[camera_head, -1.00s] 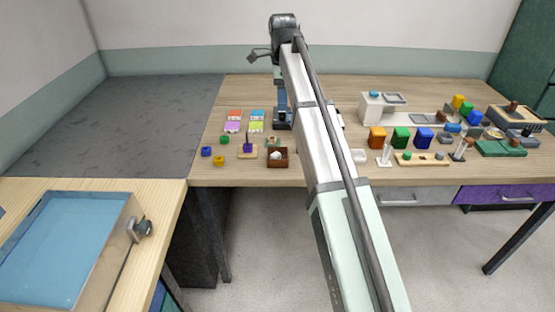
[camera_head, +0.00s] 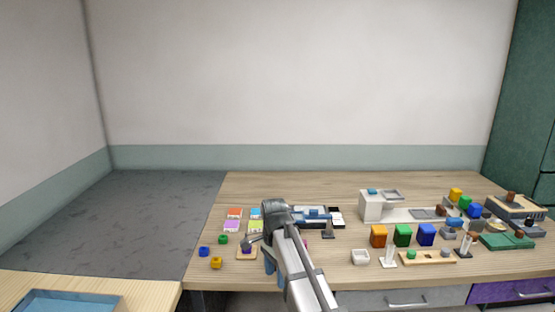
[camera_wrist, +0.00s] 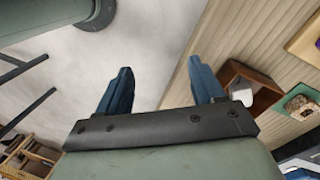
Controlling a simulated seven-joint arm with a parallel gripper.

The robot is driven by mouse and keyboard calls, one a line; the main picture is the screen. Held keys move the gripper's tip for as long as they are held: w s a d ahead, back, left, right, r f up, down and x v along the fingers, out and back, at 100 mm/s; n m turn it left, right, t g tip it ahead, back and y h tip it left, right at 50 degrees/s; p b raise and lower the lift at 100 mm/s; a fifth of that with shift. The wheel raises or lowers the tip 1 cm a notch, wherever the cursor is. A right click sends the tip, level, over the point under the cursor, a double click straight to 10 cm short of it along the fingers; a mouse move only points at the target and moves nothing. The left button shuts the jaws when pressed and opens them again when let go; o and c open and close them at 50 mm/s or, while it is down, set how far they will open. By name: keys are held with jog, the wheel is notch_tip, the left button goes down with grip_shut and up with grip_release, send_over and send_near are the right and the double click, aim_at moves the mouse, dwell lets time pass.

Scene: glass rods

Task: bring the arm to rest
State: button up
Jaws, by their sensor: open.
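My gripper (camera_wrist: 162,88) is open in the wrist view, with its two blue fingers apart and nothing between them. Pale floor and the table's edge show beyond the fingers. In the head view my arm rises from the bottom centre, and its grey joint covers part of the wooden table (camera_head: 345,276). A blue part of the gripper shows just left of the arm, but its fingertips cannot be made out there.
A brown box (camera_wrist: 232,72) with a white thing in it lies near the right finger. Small blocks, coloured cards (camera_head: 233,220) and a white dish (camera_head: 360,257) flank the arm. Several blocks and fixtures crowd the table's right. The grey surface (camera_head: 130,225) at left is bare.

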jog(key=s+d+f+n+g, duration=0.15)
jog(key=s+d+f, duration=0.35)
jog(key=f, duration=0.6)
jog(key=s+d+f+n+g, duration=0.1)
jog(key=s+d+f+n, duration=0.15)
jog(key=s+f, duration=0.7)
jog(key=s+d+f+n+g, duration=0.1)
jog(key=s+d+f+n, duration=0.3)
jog(key=f, duration=0.9)
jog(key=s+d+f+n, duration=0.1)
jog(key=s+d+f, duration=0.1)
jog(key=s+f, duration=0.3)
jog(key=s+d+f+n+g, duration=0.1)
jog(key=s+f, duration=0.4)
jog(key=s, duration=0.6)
jog(key=s+d+f+n, duration=0.2)
jog(key=s+f, duration=0.3)
jog(key=s, duration=0.3)
jog(key=shift+d, duration=0.6)
